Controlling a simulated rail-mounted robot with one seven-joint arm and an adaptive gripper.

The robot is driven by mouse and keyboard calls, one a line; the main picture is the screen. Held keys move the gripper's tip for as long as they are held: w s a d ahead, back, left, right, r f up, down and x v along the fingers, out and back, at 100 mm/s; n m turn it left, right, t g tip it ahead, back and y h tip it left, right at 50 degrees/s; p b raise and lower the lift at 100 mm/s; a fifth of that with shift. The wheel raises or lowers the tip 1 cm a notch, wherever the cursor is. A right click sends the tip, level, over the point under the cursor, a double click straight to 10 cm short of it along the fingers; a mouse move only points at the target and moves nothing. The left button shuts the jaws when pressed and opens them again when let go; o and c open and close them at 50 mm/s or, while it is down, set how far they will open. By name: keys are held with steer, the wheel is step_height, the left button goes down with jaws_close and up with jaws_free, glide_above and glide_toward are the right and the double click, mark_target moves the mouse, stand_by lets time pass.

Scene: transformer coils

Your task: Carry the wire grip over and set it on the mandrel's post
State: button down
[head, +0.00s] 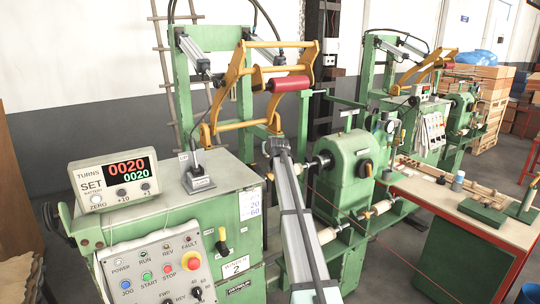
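I cannot pick out the wire grip for certain in this view. The green headstock (350,170) stands right of centre, with a short metal spindle (322,161) on its left side. I cannot clearly make out a post on a mandrel there. On the red-edged bench (440,198) at right, a green block (482,211) lies beside a green stand with an upright rod (528,198). My gripper is not in view, so its hold cannot be seen.
A long grey beam (305,235) rises from the bottom edge towards a yellow frame with a red roller (288,84). The control cabinet (165,235) fills the left front, with a turns counter (115,180) on top.

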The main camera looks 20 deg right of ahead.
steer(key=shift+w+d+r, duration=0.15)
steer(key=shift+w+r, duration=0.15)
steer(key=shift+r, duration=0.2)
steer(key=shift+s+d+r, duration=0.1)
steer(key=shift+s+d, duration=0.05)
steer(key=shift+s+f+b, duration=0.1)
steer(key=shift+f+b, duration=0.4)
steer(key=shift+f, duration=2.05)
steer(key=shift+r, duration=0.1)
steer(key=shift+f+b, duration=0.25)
steer(key=shift+b, duration=0.45)
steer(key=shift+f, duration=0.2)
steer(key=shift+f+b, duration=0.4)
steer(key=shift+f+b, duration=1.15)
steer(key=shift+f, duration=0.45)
